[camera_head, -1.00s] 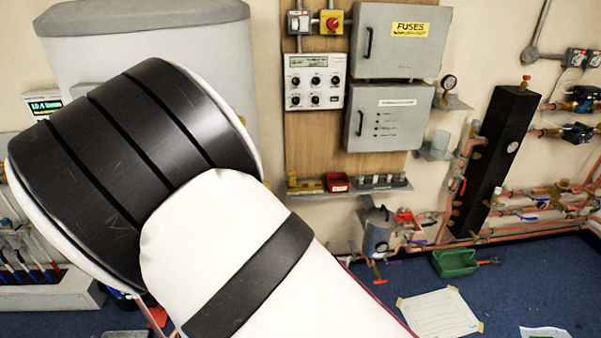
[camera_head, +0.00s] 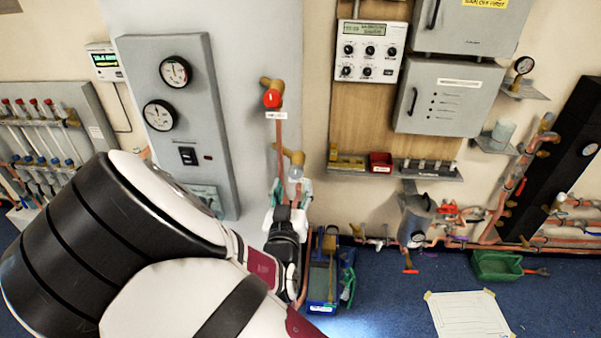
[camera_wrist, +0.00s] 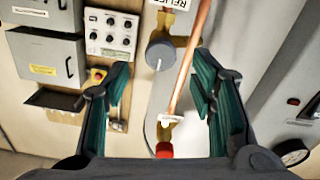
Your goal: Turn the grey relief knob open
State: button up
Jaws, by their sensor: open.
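The grey relief knob (camera_wrist: 161,53) sits on a brass fitting under a label reading RELIEF in the wrist view, at the upper middle. In the head view the knob (camera_head: 295,172) hangs below a brass elbow, partly hidden by my gripper (camera_head: 291,195). In the wrist view my gripper (camera_wrist: 162,88) is open, with its teal-padded fingers spread left and right. The knob appears in the gap between them, toward the top. Nothing is between the pads that I can see touching; the exact distance to the knob is unclear.
A copper pipe (camera_wrist: 188,70) runs close beside the knob. A red-capped valve (camera_head: 272,97) stands above it in the head view. A grey gauge panel (camera_head: 190,110) is to the left, and a blue tray (camera_head: 322,285) lies on the floor below.

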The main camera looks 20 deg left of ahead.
aim_at(295, 175)
jog(key=b+x, duration=0.3)
jog(key=x, duration=0.4)
jog(key=shift+b, duration=0.4)
jog(key=shift+c, duration=0.2)
jog(key=c, duration=1.1)
